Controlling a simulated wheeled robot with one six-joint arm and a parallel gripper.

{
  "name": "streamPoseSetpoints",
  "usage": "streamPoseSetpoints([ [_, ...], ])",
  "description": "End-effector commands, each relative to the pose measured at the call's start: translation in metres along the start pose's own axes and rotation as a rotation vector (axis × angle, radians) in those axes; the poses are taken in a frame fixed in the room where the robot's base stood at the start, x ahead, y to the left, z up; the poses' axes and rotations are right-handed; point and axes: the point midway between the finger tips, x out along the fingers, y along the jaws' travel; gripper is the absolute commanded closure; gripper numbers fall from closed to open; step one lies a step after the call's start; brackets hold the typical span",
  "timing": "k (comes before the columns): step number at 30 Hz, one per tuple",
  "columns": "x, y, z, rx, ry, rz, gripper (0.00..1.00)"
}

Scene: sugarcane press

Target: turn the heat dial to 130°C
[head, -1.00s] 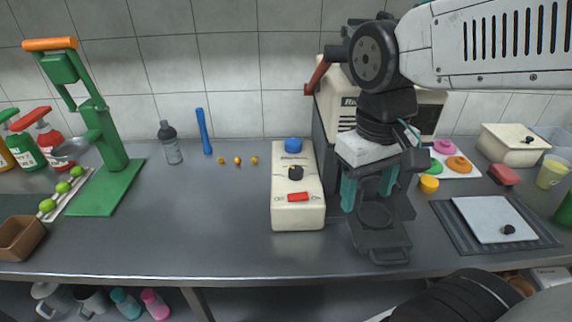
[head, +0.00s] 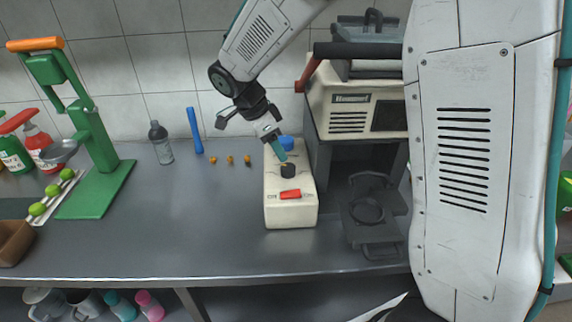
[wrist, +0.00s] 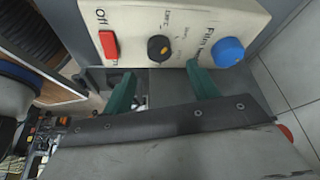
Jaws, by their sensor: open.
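The heat dial (head: 288,171) is a small black knob on the sloping top of a cream control box (head: 291,217). In the wrist view the dial (wrist: 160,47) carries a small orange-yellow mark; the temperature print around it is too small to read surely. My gripper (head: 280,150) reaches down over the box beside the dial. In the wrist view its teal fingers (wrist: 163,78) are spread, with the dial ahead between their lines and nothing held. I cannot tell whether a finger touches the box.
A red switch (head: 290,194) lies nearer the front of the box and a blue button (head: 287,142) behind the dial. The cream and black machine (head: 350,115) stands close on the right.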

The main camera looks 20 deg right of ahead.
Motion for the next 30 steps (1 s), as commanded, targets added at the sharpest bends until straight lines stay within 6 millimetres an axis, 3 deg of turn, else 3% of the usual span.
streamPoseSetpoints([
  [5,0.014,0.001,0.000,0.047,0.001,0.003,0.41],
  [16,0.069,0.001,0.000,0.045,0.000,0.004,0.41],
  [28,0.078,0.001,0.000,0.044,-0.001,0.001,0.41],
  [30,0.078,0.001,0.000,0.044,-0.001,0.001,0.60],
])
